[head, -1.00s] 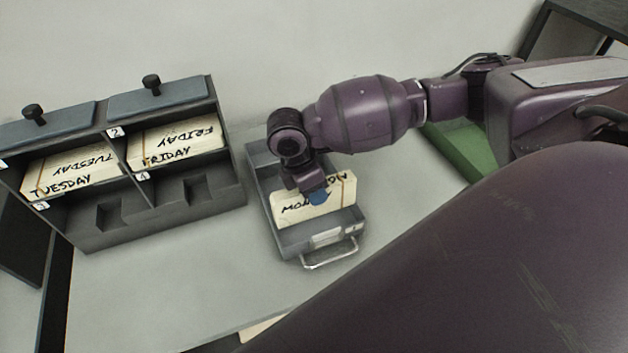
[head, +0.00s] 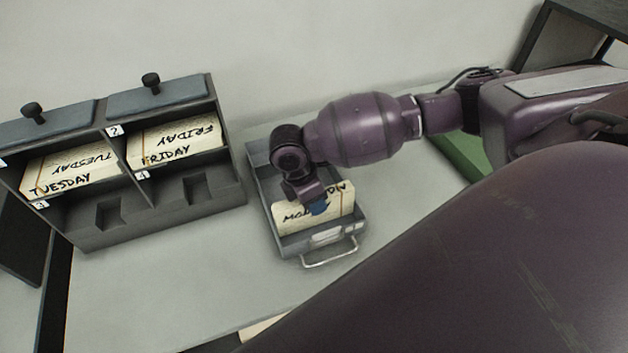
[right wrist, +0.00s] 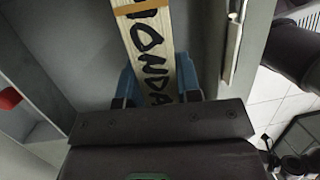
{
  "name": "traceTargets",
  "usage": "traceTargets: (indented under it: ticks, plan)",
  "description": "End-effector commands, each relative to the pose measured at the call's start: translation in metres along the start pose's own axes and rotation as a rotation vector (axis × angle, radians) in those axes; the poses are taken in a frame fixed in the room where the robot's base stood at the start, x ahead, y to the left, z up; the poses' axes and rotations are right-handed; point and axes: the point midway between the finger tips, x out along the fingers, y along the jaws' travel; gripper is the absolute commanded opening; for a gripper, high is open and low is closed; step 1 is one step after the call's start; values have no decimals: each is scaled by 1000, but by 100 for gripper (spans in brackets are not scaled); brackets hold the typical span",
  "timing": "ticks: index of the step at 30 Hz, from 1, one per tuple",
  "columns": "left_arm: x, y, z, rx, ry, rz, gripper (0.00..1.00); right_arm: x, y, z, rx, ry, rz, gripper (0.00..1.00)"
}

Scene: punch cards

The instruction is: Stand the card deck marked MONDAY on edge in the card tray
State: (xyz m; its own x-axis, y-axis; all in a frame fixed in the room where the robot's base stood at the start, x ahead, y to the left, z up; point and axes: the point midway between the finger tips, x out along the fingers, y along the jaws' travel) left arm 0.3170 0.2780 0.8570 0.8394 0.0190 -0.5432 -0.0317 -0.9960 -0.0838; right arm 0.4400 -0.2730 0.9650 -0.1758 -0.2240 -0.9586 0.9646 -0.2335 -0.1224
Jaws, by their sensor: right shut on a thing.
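The MONDAY card deck (head: 338,208) is cream with black lettering and stands on edge inside the grey card tray (head: 262,186), toward its front handle end. My right gripper (head: 317,207) is above the tray and shut on the top of the deck. The gripper and its blue fingertips hide part of the lettering. In the right wrist view the deck (right wrist: 150,50), with an orange band, runs between the two blue fingers (right wrist: 158,84). Whether the deck's lower edge touches the tray floor is hidden. My left gripper is not in view.
A dark rack (head: 160,215) with numbered compartments stands left of the tray. It holds the TUESDAY deck (head: 70,172) and the FRIDAY deck (head: 175,143); its lower compartments look empty. A green object (head: 463,152) lies at the right behind my arm. The table in front of the rack is clear.

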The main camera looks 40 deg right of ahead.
Motion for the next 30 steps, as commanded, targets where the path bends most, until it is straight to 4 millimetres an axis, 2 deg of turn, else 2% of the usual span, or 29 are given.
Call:
traceTargets:
  ticks: [9,10,15,25,30]
  plan:
    - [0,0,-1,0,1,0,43,1,0,-1,0,1,1,0]
    - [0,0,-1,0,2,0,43,1,0,-1,0,1,1,35]
    - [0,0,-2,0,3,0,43,1,0,0,0,1,0,61]
    - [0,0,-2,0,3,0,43,0,0,0,0,0,0,62]
    - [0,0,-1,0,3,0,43,-18,1,-1,-1,2,2,62]
